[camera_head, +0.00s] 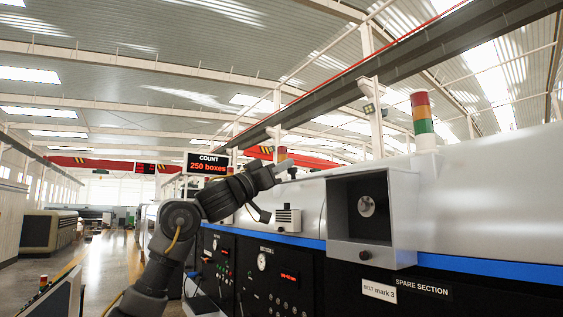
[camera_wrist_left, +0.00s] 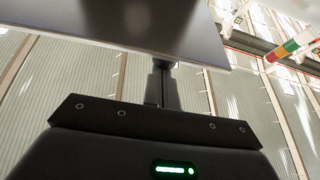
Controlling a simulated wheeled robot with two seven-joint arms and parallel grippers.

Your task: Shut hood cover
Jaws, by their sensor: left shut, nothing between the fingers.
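A grey box-like hood (camera_head: 404,215) stands out from the machine front at the right in the head view. Its front shows a dark recess with a round metal knob (camera_head: 366,206), and a small dark knob (camera_head: 365,255) sits on the frame below. My left gripper (camera_head: 290,165) is left of and above this hood, apart from it in the picture. In the left wrist view its fingers (camera_wrist_left: 163,66) are shut and empty below a flat grey panel (camera_wrist_left: 215,55) with a dark area. I cannot tell whether they touch it. My right gripper is not in view.
The long light machine body (camera_head: 490,190) with a blue stripe fills the right side. A red, yellow and green signal light (camera_head: 422,120) stands on top. A small vented box (camera_head: 288,218) sits beyond my arm. The aisle (camera_head: 108,260) at left is open floor.

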